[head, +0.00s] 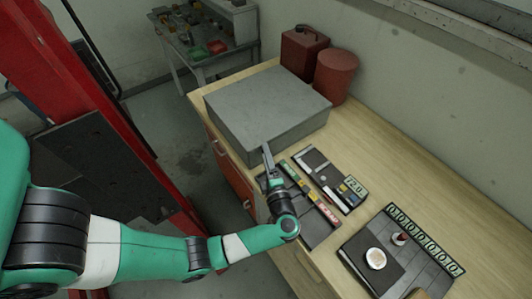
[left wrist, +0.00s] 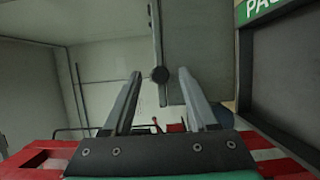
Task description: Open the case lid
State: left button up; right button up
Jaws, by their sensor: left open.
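The grey case (head: 268,100) sits on the wooden bench with its flat lid (head: 265,88) down. In the left wrist view the two fingers (left wrist: 158,85) are open and apart. I cannot tell whether a finger touches the case. My right gripper is not in view.
A red canister (head: 303,54) and a red drum (head: 336,76) stand behind the case. Dark trays (head: 325,172) with small parts lie right of the gripper on the bench (head: 390,150). A black board (head: 372,262) with a white round item lies nearer. A red frame stands at left.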

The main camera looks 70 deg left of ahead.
pick_arm(q)
jog(key=shift+w+a, duration=0.1)
jog(key=shift+a, duration=0.4)
grip_shut()
dwell(1.1)
